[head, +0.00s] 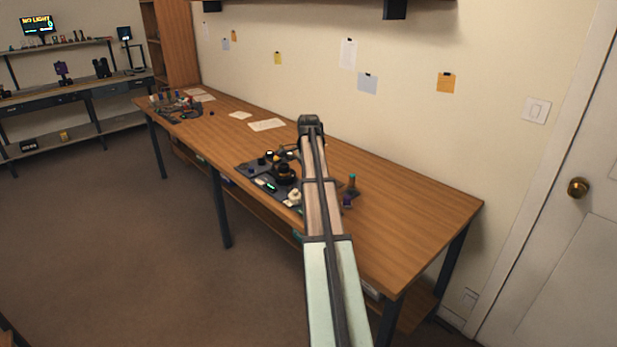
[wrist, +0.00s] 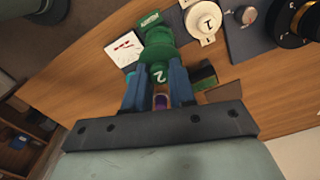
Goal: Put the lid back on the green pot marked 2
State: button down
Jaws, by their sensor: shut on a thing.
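In the wrist view, my gripper (wrist: 158,82) has its blue fingers closed on a green part marked 2 (wrist: 158,48). The part has a wide round end beyond the fingertips and a narrower section between them. I cannot tell whether it is the lid alone or the pot. A small purple thing (wrist: 161,101) shows behind it, between the fingers. In the head view my arm hides the gripper.
A white round part with a numeral (wrist: 203,20) lies beside the green part, near a dark mat with a black and gold ring (wrist: 305,18). A white card with red marks (wrist: 124,48) is left. A green-topped item (head: 352,180) stands right of my arm. The table's right end is clear.

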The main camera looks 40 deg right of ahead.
jog(key=shift+f, duration=3.1)
jog(key=shift+f, duration=0.15)
jog(key=c, duration=0.9)
grip_release()
jog(key=shift+o, duration=0.5)
jog(key=o, duration=0.4)
jog(key=shift+r, duration=3.5)
